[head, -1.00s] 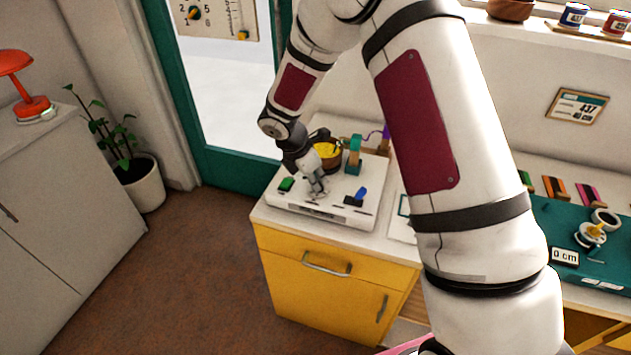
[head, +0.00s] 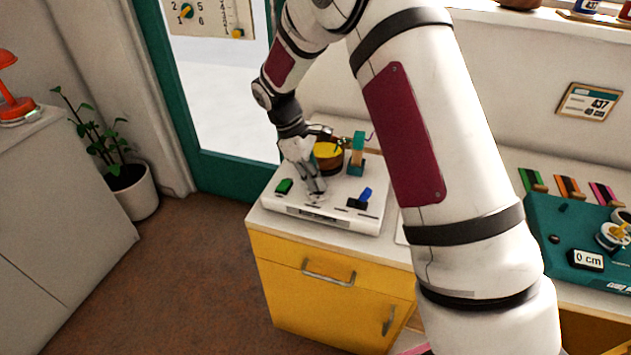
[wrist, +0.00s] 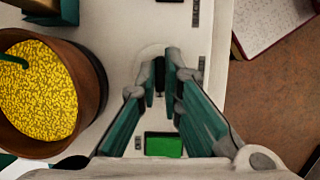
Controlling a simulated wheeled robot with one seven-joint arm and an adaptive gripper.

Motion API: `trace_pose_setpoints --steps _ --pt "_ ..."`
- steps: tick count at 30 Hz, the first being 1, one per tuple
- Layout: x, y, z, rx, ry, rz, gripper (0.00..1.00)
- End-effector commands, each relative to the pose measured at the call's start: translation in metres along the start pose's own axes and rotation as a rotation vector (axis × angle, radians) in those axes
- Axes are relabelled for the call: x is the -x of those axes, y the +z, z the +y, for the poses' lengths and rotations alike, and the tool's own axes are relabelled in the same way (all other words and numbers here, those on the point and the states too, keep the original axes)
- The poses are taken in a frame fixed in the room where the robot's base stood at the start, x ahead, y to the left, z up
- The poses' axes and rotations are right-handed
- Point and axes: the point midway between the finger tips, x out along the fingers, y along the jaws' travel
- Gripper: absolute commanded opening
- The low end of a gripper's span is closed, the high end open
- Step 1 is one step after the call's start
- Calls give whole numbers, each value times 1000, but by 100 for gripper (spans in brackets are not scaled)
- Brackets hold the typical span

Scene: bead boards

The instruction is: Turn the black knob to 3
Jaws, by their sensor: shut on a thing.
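The white board (head: 345,221) lies on the yellow cabinet's top. My gripper (head: 317,194) points down at a pale round dial (wrist: 152,50) on it, between the green switch and the blue lever. In the wrist view my gripper (wrist: 160,72) has its fingertips close together on the black knob (wrist: 159,80), which is mostly hidden between the fingers. I cannot read the dial's numbers or tell where the knob points.
The green switch (head: 284,186) and blue lever (head: 361,197) flank my gripper. A brown bowl of yellow beads (wrist: 40,92) and a teal stand (head: 357,150) are close behind. A teal board (head: 560,225) lies at the right. Floor is free in front.

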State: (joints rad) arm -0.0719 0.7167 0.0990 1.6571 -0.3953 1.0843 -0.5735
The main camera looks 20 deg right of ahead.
Motion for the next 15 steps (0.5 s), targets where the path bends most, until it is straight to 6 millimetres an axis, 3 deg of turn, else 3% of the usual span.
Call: trace_pose_setpoints --steps 15 --pt "-1 0 1 -193 -81 0 0"
